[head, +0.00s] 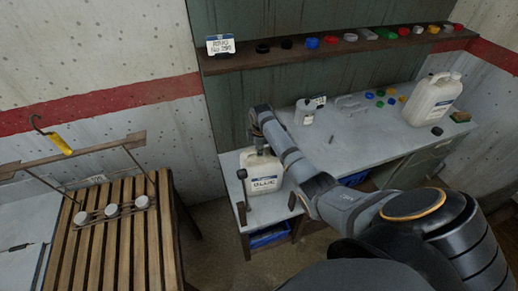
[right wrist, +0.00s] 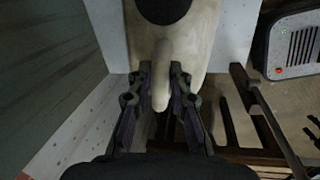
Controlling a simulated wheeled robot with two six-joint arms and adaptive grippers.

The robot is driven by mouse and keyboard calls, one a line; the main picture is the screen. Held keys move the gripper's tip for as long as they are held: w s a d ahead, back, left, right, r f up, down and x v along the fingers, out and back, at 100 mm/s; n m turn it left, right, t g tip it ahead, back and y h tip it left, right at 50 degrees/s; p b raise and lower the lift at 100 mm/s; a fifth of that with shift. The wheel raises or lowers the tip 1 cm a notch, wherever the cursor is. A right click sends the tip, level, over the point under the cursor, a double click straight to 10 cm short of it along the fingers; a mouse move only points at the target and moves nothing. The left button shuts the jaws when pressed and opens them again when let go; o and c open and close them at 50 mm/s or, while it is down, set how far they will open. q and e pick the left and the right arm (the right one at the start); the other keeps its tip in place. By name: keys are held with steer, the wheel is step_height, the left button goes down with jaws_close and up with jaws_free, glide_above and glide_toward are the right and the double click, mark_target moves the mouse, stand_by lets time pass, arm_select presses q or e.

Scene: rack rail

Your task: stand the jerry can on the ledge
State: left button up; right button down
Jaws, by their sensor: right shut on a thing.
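A cream jerry can (head: 264,178) with a "BLUE" label is upright at the left end of the grey worktop. My right gripper (head: 259,147) is above it, shut on its handle. In the right wrist view the two fingers (right wrist: 161,82) close on either side of the pale handle (right wrist: 163,50), below a dark round cap (right wrist: 164,8). I cannot tell whether the can's base touches the worktop. A wall ledge (head: 300,57) runs along the back, holding a row of small coloured caps. My left gripper is not in view.
A larger jerry can (head: 433,100), a small bottle (head: 305,112) and loose coloured lids (head: 380,93) stand on the worktop (head: 350,140). A slatted wooden bench (head: 125,245) with white knobs and a wire rail is at left. A label card (head: 220,44) stands on the ledge's left end.

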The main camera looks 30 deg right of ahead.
steer(key=shift+w+f, duration=0.1)
steer(key=shift+f, duration=0.15)
steer(key=c, duration=1.2)
jaws_free()
steer(key=shift+o, duration=0.2)
steer(key=shift+s+f, duration=0.15)
steer(key=shift+s, duration=0.05)
step_height(320, 180, up, 12)
steer(key=s+a, duration=0.1)
steer(key=s, duration=0.1)
